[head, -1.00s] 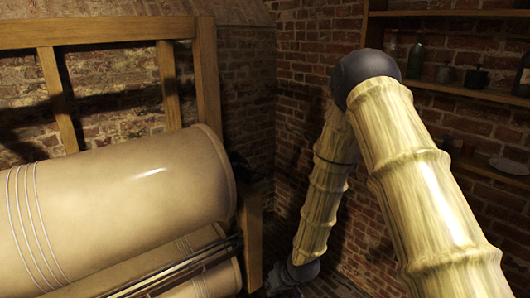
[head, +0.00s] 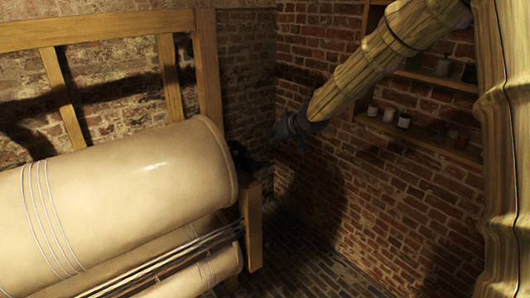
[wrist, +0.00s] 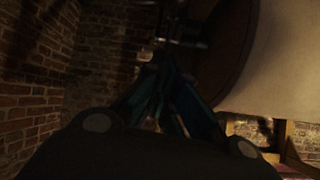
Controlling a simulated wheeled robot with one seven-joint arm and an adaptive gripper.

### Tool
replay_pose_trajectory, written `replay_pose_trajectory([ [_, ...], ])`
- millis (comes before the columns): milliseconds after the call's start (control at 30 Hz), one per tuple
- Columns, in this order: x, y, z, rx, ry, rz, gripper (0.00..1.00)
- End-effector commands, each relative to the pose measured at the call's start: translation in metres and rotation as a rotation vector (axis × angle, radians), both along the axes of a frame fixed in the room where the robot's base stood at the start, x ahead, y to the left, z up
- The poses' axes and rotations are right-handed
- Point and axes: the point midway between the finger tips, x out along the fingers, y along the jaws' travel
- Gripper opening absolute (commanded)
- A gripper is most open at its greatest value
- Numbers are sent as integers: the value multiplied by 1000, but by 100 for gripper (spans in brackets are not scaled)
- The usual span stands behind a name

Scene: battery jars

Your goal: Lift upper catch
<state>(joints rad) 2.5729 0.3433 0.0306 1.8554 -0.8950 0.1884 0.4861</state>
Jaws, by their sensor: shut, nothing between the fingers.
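My gripper (head: 268,148) is at the right end of the upper cream jar (head: 130,185), dark against the brick and hard to make out. In the wrist view my gripper's fingers (wrist: 165,72) are drawn together with nothing seen between them. Thin dark metal parts (wrist: 180,42) show just beyond the fingertips, beside the jar's dark round end (wrist: 222,55). They may be the upper catch, but shadow hides their shape. I cannot tell whether the fingers touch them.
A wooden frame (head: 208,65) stands behind the jar, with a short post (head: 254,225) at its right end. Metal rods (head: 190,250) run below the upper jar, over a lower jar (head: 222,268). Shelves with small pots (head: 404,120) are on the right brick wall. Floor there is open.

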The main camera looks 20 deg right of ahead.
Motion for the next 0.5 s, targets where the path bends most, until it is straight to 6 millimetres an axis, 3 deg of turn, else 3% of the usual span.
replay_pose_trajectory([
  [267, 3, 2, -3, -1, 1, 1, 0],
  [500, 20, 7, -16, -1, 3, 1, 0],
])
